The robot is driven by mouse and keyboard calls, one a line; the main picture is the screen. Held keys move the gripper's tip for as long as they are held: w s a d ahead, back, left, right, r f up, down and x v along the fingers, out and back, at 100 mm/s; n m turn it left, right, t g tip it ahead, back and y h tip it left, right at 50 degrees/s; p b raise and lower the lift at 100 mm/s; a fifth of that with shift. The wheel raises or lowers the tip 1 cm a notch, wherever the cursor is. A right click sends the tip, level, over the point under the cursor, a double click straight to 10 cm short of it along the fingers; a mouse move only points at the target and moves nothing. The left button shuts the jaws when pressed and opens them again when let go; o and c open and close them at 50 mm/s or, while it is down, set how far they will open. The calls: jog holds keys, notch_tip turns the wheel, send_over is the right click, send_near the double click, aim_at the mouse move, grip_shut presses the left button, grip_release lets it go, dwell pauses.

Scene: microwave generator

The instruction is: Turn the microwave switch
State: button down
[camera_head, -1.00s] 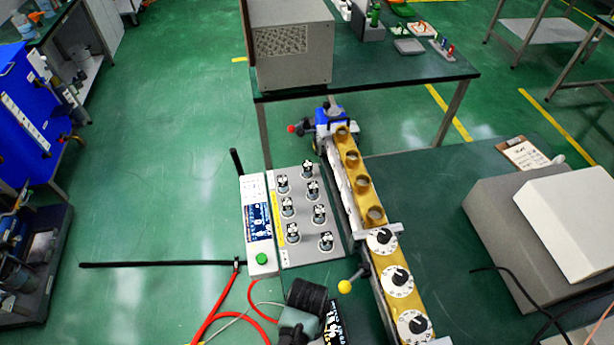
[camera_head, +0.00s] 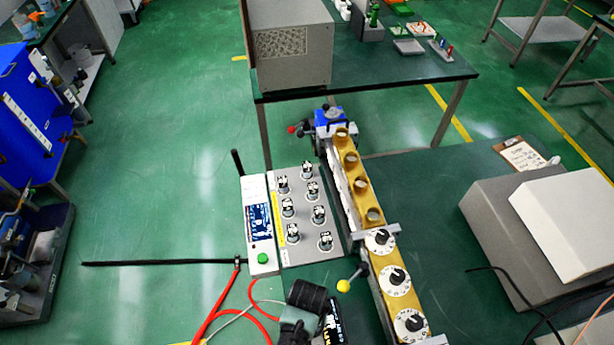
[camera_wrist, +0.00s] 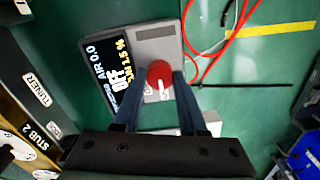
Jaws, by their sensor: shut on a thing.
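In the wrist view, the red knob (camera_wrist: 158,71) with a white mark sits on the front of a grey panel (camera_wrist: 157,32). The knob's white mark faces the lower part of the picture, between the fingers. In the head view, the display (camera_head: 335,325) shows only partly at the bottom edge, and the knob cannot be made out.
A brass waveguide with white dials (camera_head: 396,279) runs just right of the generator. A yellow-ended lever (camera_head: 344,286) sticks out near it. A panel of several black knobs (camera_head: 305,215) stands behind. Red cables (camera_head: 228,300) curve at left. Open green floor (camera_head: 160,220) lies further left.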

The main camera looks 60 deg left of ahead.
jog(key=shift+c, duration=2.3)
grip_release()
jog(key=shift+r, duration=0.15)
notch_tip(320, 180, up, 13)
jog(key=shift+b, duration=0.3)
